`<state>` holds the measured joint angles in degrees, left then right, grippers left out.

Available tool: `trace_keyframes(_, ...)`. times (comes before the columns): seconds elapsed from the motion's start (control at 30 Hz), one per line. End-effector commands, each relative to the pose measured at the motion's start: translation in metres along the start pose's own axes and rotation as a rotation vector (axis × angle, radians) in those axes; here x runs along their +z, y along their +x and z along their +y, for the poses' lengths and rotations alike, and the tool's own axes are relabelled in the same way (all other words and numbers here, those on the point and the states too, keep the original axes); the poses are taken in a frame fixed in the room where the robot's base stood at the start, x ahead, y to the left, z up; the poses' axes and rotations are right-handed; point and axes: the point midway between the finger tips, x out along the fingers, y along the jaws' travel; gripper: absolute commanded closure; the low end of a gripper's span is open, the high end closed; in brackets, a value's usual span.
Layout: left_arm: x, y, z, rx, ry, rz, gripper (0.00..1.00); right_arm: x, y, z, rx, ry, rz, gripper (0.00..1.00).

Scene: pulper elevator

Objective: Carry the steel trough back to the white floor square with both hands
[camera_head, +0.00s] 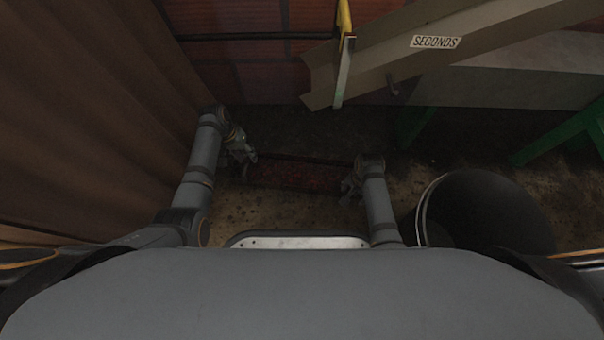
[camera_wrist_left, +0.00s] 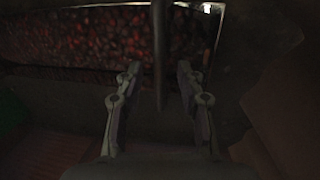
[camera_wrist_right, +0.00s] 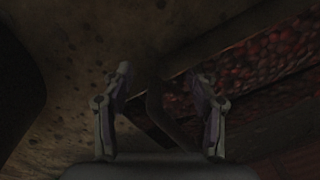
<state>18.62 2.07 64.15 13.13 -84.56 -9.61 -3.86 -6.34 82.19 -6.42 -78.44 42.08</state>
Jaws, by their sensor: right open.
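The trough (camera_head: 305,159) lies low on the dark floor between my two hands, filled with dark red cherries. The white floor square cannot be made out.
A black round bin (camera_head: 485,210) stands to the right of my right arm. A sloping chute marked SECONDS (camera_head: 435,42) and green legs (camera_head: 555,138) are at the back right. A brown curtain (camera_head: 90,120) hangs close on the left. A brick-red wall (camera_head: 235,60) is behind.

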Motion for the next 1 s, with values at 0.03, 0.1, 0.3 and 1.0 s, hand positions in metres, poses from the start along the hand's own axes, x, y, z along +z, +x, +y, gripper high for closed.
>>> trace_keyframes(0.03, 0.000, 0.006, 0.000, 0.000, -0.001, -0.001, 0.62, -0.001, 0.006, 0.000, 0.001, -0.001, -0.001, 0.41)
trace_keyframes(0.1, 0.000, 0.013, 0.000, 0.000, -0.001, -0.001, 0.62, -0.001, 0.012, 0.000, 0.000, -0.001, 0.000, 0.41)
trace_keyframes(0.3, 0.000, 0.020, 0.000, 0.000, 0.000, 0.001, 0.62, -0.001, 0.020, 0.000, 0.000, 0.000, 0.001, 0.41)
trace_keyframes(1.0, 0.000, 0.020, 0.000, 0.000, 0.000, 0.000, 1.00, -0.001, 0.019, 0.000, 0.000, -0.002, 0.001, 1.00)
